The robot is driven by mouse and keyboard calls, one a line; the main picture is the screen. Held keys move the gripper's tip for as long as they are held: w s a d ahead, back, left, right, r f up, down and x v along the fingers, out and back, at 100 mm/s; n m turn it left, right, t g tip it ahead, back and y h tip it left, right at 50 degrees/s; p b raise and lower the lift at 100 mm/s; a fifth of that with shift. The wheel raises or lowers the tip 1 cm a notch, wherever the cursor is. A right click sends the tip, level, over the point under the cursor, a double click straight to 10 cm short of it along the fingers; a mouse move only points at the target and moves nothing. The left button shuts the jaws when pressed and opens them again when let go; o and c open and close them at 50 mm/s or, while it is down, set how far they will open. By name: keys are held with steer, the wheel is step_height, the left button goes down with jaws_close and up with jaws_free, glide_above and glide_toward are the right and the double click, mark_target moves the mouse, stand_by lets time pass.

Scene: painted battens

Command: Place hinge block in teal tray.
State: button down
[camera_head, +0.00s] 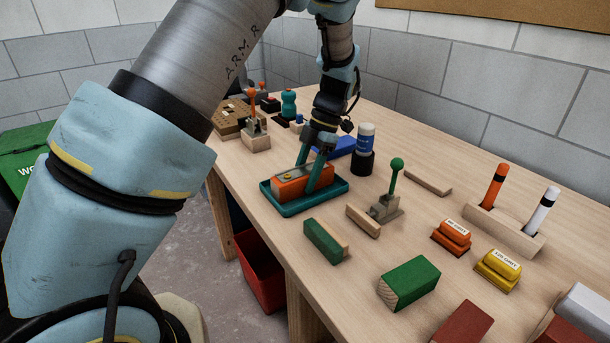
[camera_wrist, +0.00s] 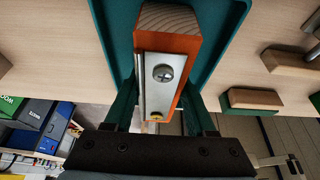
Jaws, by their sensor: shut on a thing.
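The hinge block is an orange-painted wooden block (camera_head: 290,186) with a metal hinge plate on it. It sits within the outline of the teal tray (camera_head: 320,196), on the left half of the table. My gripper (camera_head: 318,180) is shut on the block, one teal finger on each side of it. In the wrist view the hinge block (camera_wrist: 162,75) lies between the fingers of my gripper (camera_wrist: 160,112), with the teal tray (camera_wrist: 216,50) behind it. I cannot tell whether the block's underside touches the tray floor.
A green and wood block (camera_head: 325,241) and a wooden batten (camera_head: 363,221) lie just right of the tray. A red bin (camera_head: 262,273) is below the table edge.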

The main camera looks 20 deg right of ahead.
steer(key=shift+c, duration=1.1)
jaws_free()
steer(key=b+v, duration=0.2)
steer(key=v, duration=1)
steer(key=shift+a+r, duration=0.1)
steer(key=w+a+f+m+h, duration=0.2)
steer(key=w+a+m, duration=0.25)
steer(key=a, duration=0.65)
steer(key=s+a+f+m+h, duration=0.1)
steer(key=s+a+m, duration=0.2)
steer(key=a+m, duration=0.2)
steer(key=s+a+f+m+t+h, duration=0.1)
steer(key=s+a+f+m, duration=0.1)
steer(key=a+m, duration=0.4)
steer(key=s+a+f+m+t, duration=0.1)
steer(key=s+a+m, duration=0.3)
steer(key=a, duration=0.8)
steer(key=shift+s+a+f+m+h, duration=0.15)
steer(key=shift+a+f+m+h, duration=0.35)
steer(key=shift+m, duration=0.45)
